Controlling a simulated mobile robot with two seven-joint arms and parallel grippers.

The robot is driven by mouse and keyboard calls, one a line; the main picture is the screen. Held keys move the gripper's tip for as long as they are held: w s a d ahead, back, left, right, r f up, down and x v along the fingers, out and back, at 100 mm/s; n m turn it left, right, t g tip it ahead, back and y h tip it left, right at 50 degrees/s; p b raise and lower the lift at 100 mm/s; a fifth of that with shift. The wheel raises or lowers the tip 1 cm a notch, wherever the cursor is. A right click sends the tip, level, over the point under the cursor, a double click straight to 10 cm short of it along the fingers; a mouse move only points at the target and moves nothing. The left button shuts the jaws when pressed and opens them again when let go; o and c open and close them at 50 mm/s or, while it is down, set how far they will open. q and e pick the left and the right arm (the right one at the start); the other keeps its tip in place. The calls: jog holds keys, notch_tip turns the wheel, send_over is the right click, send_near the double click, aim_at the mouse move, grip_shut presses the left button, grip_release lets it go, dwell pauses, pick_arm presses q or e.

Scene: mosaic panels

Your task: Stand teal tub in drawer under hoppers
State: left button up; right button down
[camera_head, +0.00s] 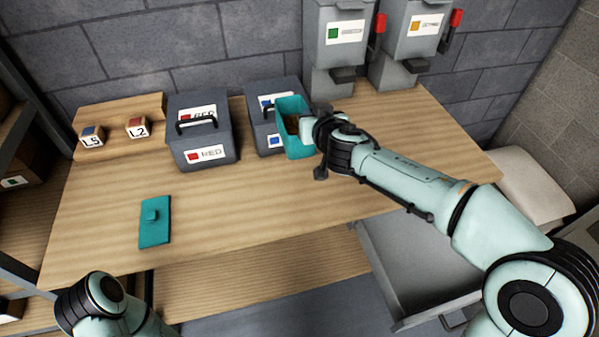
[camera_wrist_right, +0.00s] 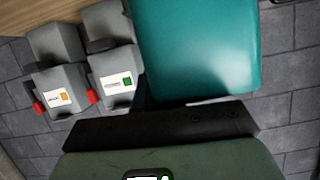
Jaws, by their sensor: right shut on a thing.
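The teal tub (camera_head: 296,144) is open at the top, with something brown inside. My right gripper (camera_head: 309,127) is shut on its right side, in front of the blue-labelled box. The tub (camera_wrist_right: 200,45) fills the upper middle of the right wrist view. I cannot tell whether its base touches the table. The grey drawer (camera_head: 415,262) stands pulled out below the table's front right, partly hidden by my right arm. The two grey hoppers (camera_head: 340,42) (camera_head: 408,45) are on the back wall; they also show in the wrist view (camera_wrist_right: 112,65) (camera_wrist_right: 58,88). My left gripper is out of view.
A teal lid with a knob (camera_head: 154,232) lies on the table (camera_head: 250,205). A red-labelled box (camera_head: 203,133) and a blue-labelled box (camera_head: 262,145) stand at the back. Two small labelled blocks (camera_head: 92,137) (camera_head: 138,128) are at the back left. The table's front middle is clear.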

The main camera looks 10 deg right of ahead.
pick_arm(q)
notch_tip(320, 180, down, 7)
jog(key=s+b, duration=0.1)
jog(key=b, duration=0.5)
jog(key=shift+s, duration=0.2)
pick_arm(e)
jog(key=shift+s+f, duration=0.1)
jog(key=shift+f, duration=8.3)
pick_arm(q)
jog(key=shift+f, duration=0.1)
pick_arm(e)
jog(key=shift+f+b, duration=0.15)
jog(key=shift+b, duration=0.25)
jog(key=c, duration=1.3)
grip_release()
